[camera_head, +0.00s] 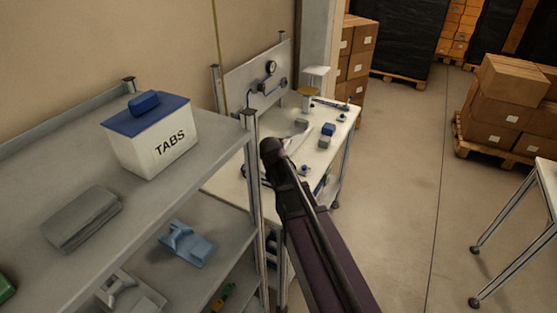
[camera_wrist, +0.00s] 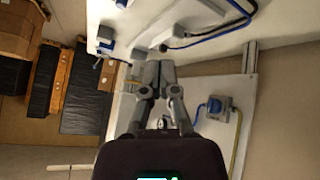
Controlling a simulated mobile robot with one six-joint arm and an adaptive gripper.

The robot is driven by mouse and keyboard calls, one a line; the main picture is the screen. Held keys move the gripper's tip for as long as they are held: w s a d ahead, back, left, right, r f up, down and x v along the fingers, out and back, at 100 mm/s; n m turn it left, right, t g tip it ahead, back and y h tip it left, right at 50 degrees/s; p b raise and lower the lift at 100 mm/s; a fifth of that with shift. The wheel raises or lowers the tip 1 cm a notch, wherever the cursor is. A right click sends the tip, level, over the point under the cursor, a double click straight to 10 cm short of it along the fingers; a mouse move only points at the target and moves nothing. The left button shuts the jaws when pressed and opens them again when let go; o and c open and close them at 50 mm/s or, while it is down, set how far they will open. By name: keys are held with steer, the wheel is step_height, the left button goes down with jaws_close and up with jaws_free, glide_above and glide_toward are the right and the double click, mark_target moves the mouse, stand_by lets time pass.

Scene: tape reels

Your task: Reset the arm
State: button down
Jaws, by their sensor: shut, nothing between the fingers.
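My arm (camera_head: 315,235) reaches up from the bottom of the head view, dark, in front of the white workbench (camera_head: 225,185). In the wrist view my gripper (camera_wrist: 159,68) is shut and empty, its grey fingers together over part of the bench. In the head view I cannot clearly make out its fingertips. My arm hides part of the bench.
At left, a grey shelf (camera_head: 208,148) bears a white TABS bin (camera_head: 150,145) with a blue lid. Small blue and grey parts lie on the bench, before a gauge panel (camera_head: 240,85). Boxes (camera_head: 500,125) and a table (camera_head: 548,180) flank open floor (camera_head: 410,200).

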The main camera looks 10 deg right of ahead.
steer(key=s+d+f+g+y, duration=0.1)
steer(key=s+f+g, duration=0.1)
steer(key=s, duration=0.9)
steer(key=s+d+f+g+y+b, duration=0.1)
steer(key=s+g, duration=0.4)
steer(key=s, duration=0.7)
step_height(320, 180, down, 2)
steer(key=shift+f+n+y, duration=0.25)
steer(key=shift+n+y, duration=0.05)
steer(key=shift+y, duration=0.2)
stand_by(0.3)
